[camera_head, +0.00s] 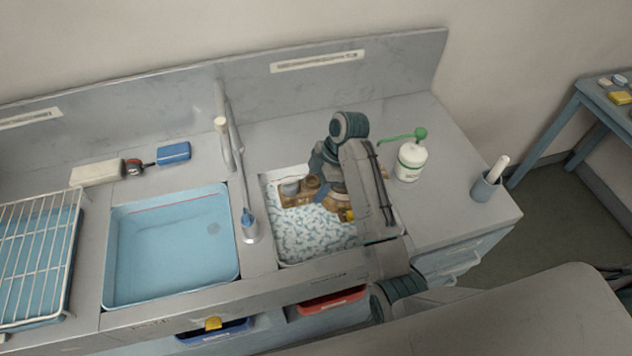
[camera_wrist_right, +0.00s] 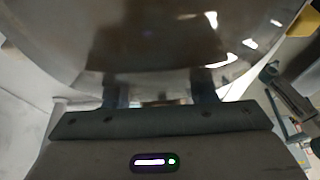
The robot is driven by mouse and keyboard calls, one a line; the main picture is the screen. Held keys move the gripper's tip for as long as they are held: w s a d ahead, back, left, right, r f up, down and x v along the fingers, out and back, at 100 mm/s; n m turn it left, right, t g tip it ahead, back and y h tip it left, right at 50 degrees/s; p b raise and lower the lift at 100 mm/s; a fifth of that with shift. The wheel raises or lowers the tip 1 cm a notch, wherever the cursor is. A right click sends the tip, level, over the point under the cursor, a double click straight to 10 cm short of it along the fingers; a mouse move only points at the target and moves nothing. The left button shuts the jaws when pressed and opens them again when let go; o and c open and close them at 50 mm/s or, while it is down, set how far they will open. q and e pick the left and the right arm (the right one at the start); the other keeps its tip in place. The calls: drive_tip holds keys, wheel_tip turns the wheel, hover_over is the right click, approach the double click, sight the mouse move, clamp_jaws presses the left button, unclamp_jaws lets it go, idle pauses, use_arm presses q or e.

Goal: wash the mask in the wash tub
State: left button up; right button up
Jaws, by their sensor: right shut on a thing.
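The mask (camera_head: 297,200) is a brown and grey piece at the back of the right-hand tub (camera_head: 281,259), which holds white-flecked, foamy water. My right gripper (camera_head: 325,190) reaches into this tub from the right and is shut on the mask. My own arm hides part of the mask and of the tub. In the right wrist view the mask (camera_wrist_right: 150,45) is a large, glossy brown surface close in front of the two fingers (camera_wrist_right: 160,97). I cannot tell how deep the mask sits. My left gripper is not in view.
A second tub (camera_head: 165,250) with clear blue water lies to the left, beside a wire rack (camera_head: 35,250). A tap (camera_head: 232,140) stands between the tubs. A pump bottle (camera_head: 410,162) and a cup with a brush (camera_head: 486,186) stand on the right counter.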

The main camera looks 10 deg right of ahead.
drive_tip(key=shift+s+f, duration=0.1)
drive_tip(key=shift+f, duration=0.25)
wheel_tip(320, 180, down, 15)
drive_tip(key=b, duration=0.4)
drive_tip(key=shift+f+b, duration=0.7)
drive_tip(key=shift+f, duration=0.35)
